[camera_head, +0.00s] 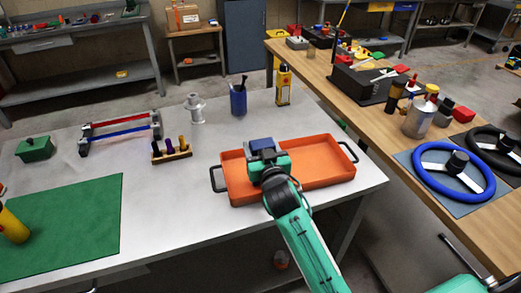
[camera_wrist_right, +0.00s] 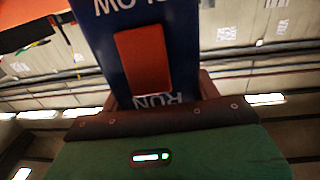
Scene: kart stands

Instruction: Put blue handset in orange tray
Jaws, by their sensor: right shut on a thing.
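The orange tray (camera_head: 325,170), with dark handles at both ends, sits on the grey table near its right front part. My right gripper (camera_head: 265,155) is over the left half of the tray. It is shut on the blue handset (camera_head: 262,144), whose blue top shows at the jaws. In the right wrist view the handset (camera_wrist_right: 182,50) fills the top middle, with a red-orange button and white lettering, between the fingers. Whether the handset touches the tray floor cannot be told. My left gripper is not in view.
Left of the tray stand a wooden block with several pegs (camera_head: 172,155) and a rack with red and blue bars (camera_head: 120,130). Behind are a blue pen cup (camera_head: 239,102) and a yellow bottle (camera_head: 283,85). A wooden table (camera_head: 385,130) with steering wheels stands at the right.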

